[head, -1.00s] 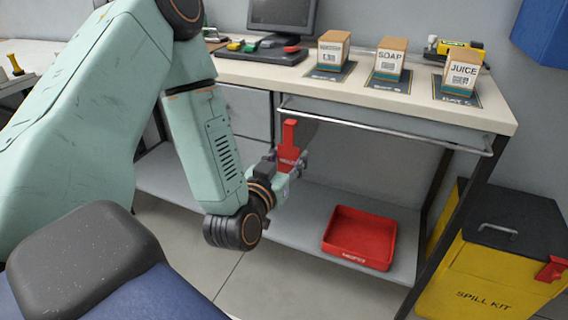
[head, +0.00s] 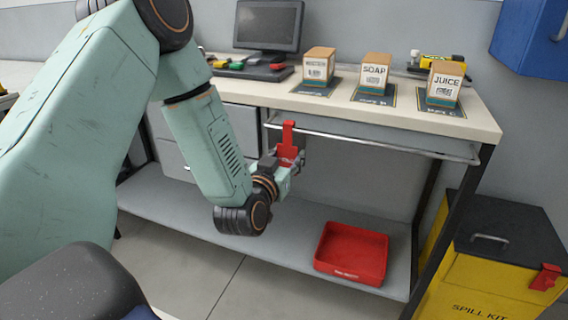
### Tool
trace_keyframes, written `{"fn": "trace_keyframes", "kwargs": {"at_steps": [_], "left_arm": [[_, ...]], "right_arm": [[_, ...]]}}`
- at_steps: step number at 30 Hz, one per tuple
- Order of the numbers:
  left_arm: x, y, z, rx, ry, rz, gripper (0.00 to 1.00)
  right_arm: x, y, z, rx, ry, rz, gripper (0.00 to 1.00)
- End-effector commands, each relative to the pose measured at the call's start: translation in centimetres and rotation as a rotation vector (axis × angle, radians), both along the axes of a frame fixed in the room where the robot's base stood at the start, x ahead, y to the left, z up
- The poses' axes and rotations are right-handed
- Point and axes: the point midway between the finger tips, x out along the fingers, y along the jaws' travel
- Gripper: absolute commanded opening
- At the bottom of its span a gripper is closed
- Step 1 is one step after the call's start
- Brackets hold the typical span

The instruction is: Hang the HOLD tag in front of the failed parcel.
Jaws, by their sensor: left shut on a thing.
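My left gripper (head: 287,163) is shut on the red HOLD tag (head: 287,142) and holds it upright in front of the bench, near the left end of the metal rail (head: 380,145). I cannot tell whether the tag touches the rail. Three boxed parcels stand on dark mats on the bench top: a left one (head: 319,66) with a label too small to read, SOAP (head: 373,75) in the middle, and JUICE (head: 444,83) on the right. Nothing visible shows which parcel failed. My right gripper is not in view.
A red tray (head: 351,253) sits on the lower shelf (head: 200,212). A yellow spill kit bin (head: 480,270) stands right of the bench. A monitor (head: 268,26) and a yellow-black tool (head: 430,62) are at the back. A blue cabinet (head: 535,38) hangs at upper right.

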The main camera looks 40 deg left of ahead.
Motion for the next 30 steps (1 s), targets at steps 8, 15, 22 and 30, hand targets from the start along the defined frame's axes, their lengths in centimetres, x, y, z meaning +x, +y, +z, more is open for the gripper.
{"fn": "trace_keyframes", "kwargs": {"at_steps": [8,15,22,30], "left_arm": [[1.9,0.4,0.0,0.000,-0.002,0.000,0.28],[2.5,0.6,-1.0,0.000,0.000,0.000,0.28],[2.5,0.6,-1.7,0.000,0.000,0.000,0.28],[2.5,0.6,-1.7,0.000,0.000,0.000,0.28]], "right_arm": [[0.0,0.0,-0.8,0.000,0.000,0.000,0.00],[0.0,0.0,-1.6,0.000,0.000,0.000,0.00],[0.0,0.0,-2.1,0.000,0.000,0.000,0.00],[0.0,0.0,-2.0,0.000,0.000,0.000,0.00]]}}
